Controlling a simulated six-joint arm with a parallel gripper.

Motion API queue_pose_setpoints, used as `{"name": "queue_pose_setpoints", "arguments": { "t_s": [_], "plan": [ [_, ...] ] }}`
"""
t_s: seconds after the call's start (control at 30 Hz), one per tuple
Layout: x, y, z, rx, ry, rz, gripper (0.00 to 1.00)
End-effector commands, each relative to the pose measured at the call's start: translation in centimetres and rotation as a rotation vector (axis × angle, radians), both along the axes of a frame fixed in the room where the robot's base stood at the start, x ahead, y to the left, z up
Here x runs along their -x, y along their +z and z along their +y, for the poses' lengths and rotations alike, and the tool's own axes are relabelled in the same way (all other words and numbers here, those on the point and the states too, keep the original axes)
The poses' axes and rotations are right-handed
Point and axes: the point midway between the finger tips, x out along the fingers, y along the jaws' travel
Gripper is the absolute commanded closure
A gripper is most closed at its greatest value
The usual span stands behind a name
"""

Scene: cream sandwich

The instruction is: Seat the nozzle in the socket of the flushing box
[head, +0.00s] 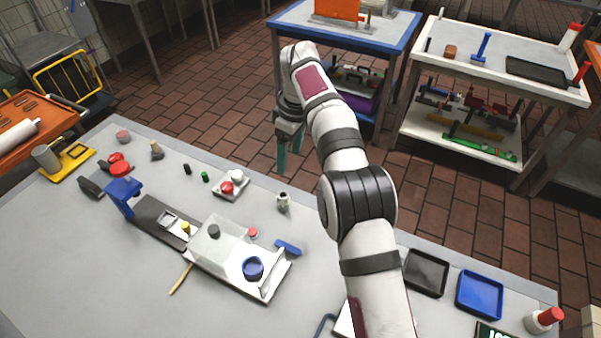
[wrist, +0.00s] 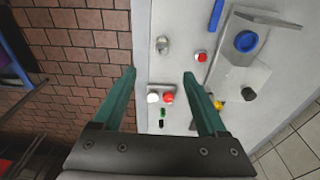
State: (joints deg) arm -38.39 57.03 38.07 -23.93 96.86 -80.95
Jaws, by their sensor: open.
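The flushing box appears to be the pale, partly clear box (head: 225,246) on the table, with a round blue ring (head: 252,268) that looks like its socket. The ring also shows in the wrist view (wrist: 246,41). A small grey metal piece (head: 283,202), possibly the nozzle, stands apart to the upper right of the box; it also shows in the wrist view (wrist: 162,45). I cannot be sure which small part is the nozzle. My gripper (head: 289,162) is open and empty, its fingers pointing down near the table's far edge. In the wrist view my gripper (wrist: 159,77) has nothing between its fingertips.
A small white tray (head: 232,194) with a red and a white knob lies near my gripper. Black (head: 426,272) and blue (head: 479,295) trays lie at the right. A red cap (head: 253,232) sits beside the box.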

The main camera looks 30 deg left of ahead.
Motion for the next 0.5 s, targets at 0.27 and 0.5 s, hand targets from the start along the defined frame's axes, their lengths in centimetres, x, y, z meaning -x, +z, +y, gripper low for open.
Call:
{"name": "queue_pose_setpoints", "arguments": {
  "t_s": [0.27, 0.5],
  "plan": [
    [0.1, -7.1, 1.1, 0.002, 0.017, 0.001, 0.25],
    [0.1, -10.9, 1.5, 0.001, 0.016, -0.002, 0.25]
  ]
}}
